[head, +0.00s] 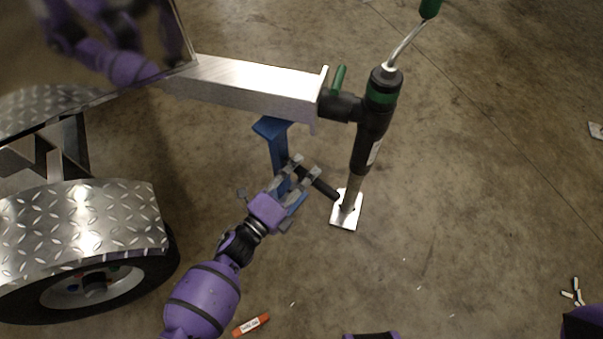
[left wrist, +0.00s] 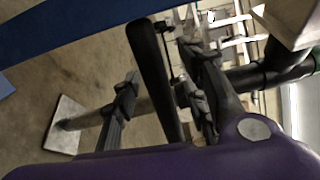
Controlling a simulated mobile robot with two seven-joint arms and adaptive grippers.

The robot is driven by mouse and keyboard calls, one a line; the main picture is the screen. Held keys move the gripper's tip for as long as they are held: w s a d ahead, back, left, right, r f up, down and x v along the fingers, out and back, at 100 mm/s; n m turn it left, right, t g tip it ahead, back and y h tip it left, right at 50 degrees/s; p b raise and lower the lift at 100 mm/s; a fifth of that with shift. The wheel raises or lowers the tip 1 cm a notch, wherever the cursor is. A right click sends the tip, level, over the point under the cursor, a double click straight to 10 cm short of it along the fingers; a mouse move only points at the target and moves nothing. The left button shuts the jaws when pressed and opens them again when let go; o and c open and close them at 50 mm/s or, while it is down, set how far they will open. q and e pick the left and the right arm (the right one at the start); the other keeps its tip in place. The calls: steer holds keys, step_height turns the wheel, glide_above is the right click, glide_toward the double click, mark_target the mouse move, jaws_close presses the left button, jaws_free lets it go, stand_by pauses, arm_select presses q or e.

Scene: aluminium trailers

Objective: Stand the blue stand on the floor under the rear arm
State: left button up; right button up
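The blue stand (head: 278,146) is upright at the end of the trailer's rear arm (head: 255,85), its flat top just below the beam. I cannot tell whether they touch. Its lower part is partly hidden by my left gripper (head: 307,168). In the left wrist view a blue bar of it (left wrist: 75,25) crosses the upper left. My left gripper is open, its fingers apart on either side of a black bar (head: 322,187). The bar also shows between the fingers in the left wrist view (left wrist: 155,75), with gaps beside it. My right gripper is out of view.
A black and green jack (head: 370,135) hangs on the rear arm's end, its foot plate (head: 346,210) on the floor. The trailer wheel and tread-plate fender (head: 85,225) are at left. An orange marker (head: 251,325) lies in front. The floor at right is mostly clear.

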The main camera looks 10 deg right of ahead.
arm_select(q)
steer(key=p+v, duration=0.3)
steer(key=v, duration=0.9)
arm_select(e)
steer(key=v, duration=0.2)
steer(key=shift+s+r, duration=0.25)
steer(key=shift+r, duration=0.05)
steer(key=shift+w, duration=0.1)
